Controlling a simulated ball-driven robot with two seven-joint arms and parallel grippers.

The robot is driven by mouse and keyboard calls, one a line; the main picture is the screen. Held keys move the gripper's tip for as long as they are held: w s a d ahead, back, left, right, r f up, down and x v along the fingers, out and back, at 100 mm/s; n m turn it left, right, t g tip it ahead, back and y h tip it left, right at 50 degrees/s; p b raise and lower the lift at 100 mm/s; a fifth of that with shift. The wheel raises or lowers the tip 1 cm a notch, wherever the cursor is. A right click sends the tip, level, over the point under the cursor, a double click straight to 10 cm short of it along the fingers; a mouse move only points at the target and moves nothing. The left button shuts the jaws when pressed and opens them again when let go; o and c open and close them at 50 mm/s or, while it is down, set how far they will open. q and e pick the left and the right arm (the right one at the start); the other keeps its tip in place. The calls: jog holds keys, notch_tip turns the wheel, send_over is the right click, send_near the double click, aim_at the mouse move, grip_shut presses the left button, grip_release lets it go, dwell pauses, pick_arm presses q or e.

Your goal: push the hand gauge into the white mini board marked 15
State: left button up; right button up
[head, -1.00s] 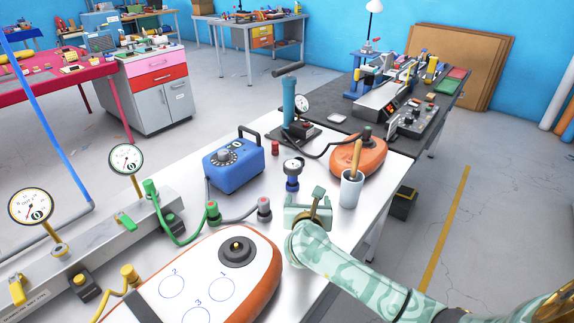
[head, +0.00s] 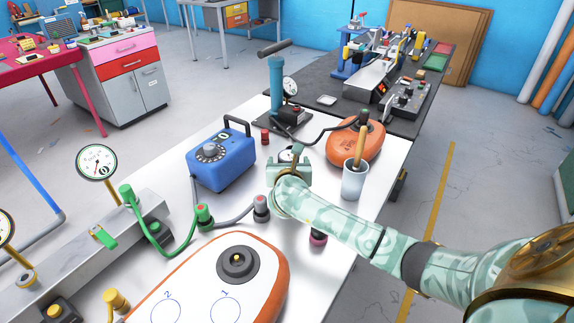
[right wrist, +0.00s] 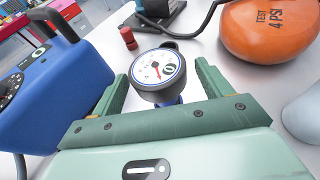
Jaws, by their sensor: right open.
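The hand gauge (head: 287,155) stands on the white table, mostly hidden behind my right gripper in the head view. The right wrist view shows its round white dial (right wrist: 157,70) with a red needle and a blue body below. My right gripper (head: 289,158) is open, with its green fingers on either side of the gauge. No contact can be made out. A white-topped board with orange sides (head: 200,277) lies at the near edge, with numbered circles and a dark round valve. I see no 15 on it. My left gripper is out of view.
A blue pump box (head: 223,165) stands left of the gripper. A dark-pink piece (head: 318,238) sits below my arm.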

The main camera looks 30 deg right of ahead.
jog(key=shift+w+d+f, duration=0.3)
jog(key=shift+w, duration=0.15)
jog(key=shift+r, duration=0.1)
jog(key=shift+s, duration=0.1)
jog(key=shift+c, duration=0.4)
jog(key=c, duration=1.4)
jog(key=shift+o, duration=0.2)
jog(key=shift+r, duration=0.1)
